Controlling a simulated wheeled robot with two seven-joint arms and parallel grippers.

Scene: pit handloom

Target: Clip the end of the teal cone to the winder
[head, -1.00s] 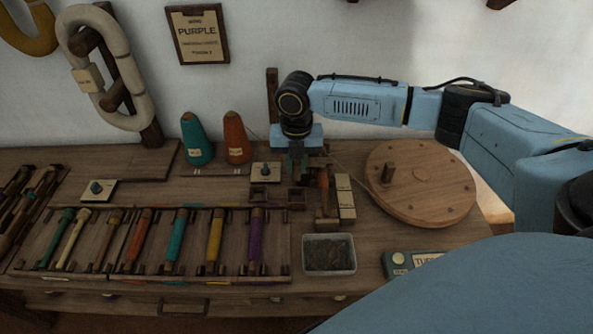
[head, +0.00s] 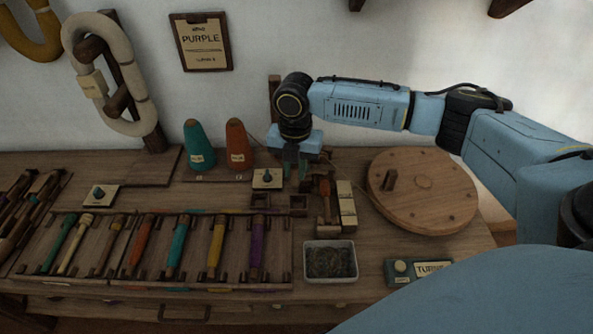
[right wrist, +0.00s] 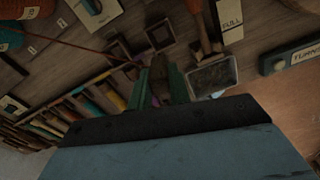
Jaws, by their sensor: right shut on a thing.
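The teal cone (head: 200,147) stands at the back left of the bench beside the orange cone (head: 239,146). The winder's round wooden wheel (head: 432,205), with an upright peg handle, lies at the right. Its small wooden stand with a reddish spindle (head: 325,192) is left of the wheel. My right gripper (head: 296,172) points down just left of and behind that stand. In the right wrist view its green fingers (right wrist: 158,85) are closed, and a thin reddish-brown thread (right wrist: 95,47) runs to them from the cone side. The thread's end is hidden. My left gripper is not in view.
A bin of dark bits (head: 330,262) and a green turns counter (head: 418,270) lie in front. A rack of coloured bobbins (head: 180,243) fills the left. Small open wooden boxes (head: 298,202) sit below the gripper.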

